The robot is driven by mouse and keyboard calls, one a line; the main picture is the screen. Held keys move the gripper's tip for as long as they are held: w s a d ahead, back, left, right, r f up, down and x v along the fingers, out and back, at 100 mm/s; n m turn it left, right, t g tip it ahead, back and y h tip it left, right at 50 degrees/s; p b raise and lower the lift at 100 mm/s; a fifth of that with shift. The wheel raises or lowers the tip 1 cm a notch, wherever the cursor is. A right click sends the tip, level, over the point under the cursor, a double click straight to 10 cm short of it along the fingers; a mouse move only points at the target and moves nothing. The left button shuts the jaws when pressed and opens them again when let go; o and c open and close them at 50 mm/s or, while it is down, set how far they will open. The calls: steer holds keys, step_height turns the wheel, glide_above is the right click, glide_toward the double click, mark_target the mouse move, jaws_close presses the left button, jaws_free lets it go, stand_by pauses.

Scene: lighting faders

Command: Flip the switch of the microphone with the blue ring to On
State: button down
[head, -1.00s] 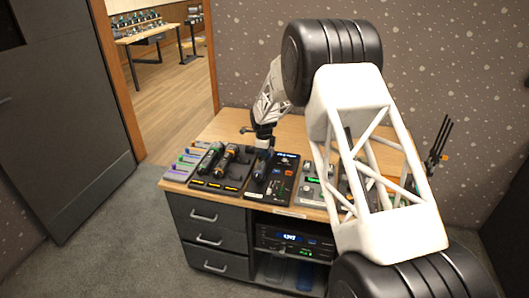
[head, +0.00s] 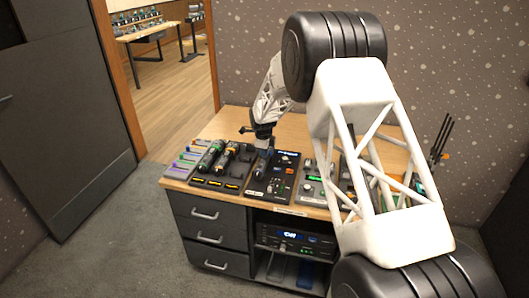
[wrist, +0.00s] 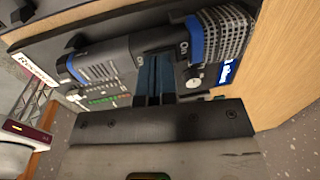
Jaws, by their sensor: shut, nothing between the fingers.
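A black control panel (head: 283,172) is close on the right, with more devices beyond. Bare wooden desktop (head: 232,124) lies behind.

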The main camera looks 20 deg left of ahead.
mark_target(263, 159)
steer(key=shift+r, duration=0.2)
step_height(263, 159, up, 14)
steer(key=s, duration=0.1)
steer(key=shift+s+f, duration=0.25)
steer(key=shift+s, duration=0.1)
stand_by(0.4)
steer(key=shift+w, duration=0.1)
steer(key=shift+w, duration=0.5)
steer(key=shift+f, duration=0.1)
steer(key=f, duration=0.4)
steer(key=w+f, duration=0.1)
steer(key=f, duration=0.8)
steer(key=shift+w+f, duration=0.3)
steer(key=shift+w, duration=0.05)
steer(key=shift+f, duration=0.1)
